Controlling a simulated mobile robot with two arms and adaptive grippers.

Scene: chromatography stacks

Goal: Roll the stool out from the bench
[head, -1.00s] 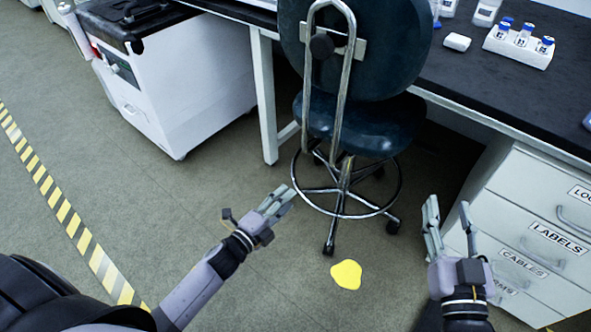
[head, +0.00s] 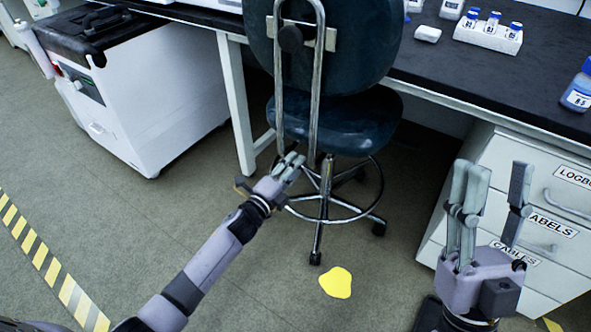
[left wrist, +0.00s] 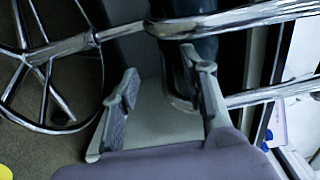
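The stool (head: 345,122) stands at the bench, with a dark blue seat and backrest, a looped chrome tube at its back, a foot ring and a wheeled base. Its seat is partly under the bench top (head: 460,84). My left gripper (head: 291,160) is open near the lower end of the chrome tube; the head view does not settle whether they touch. In the left wrist view, its fingers (left wrist: 165,80) are spread and empty, with chrome tubes (left wrist: 240,18) just beyond the tips. My right gripper (head: 499,172) is open and empty, in front of the drawers.
A white wheeled unit (head: 150,105) stands left of the bench leg. A labelled drawer cabinet (head: 535,200) stands on the right. A yellow patch (head: 336,282) lies on open floor before the stool. Striped tape (head: 50,268) runs at the left.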

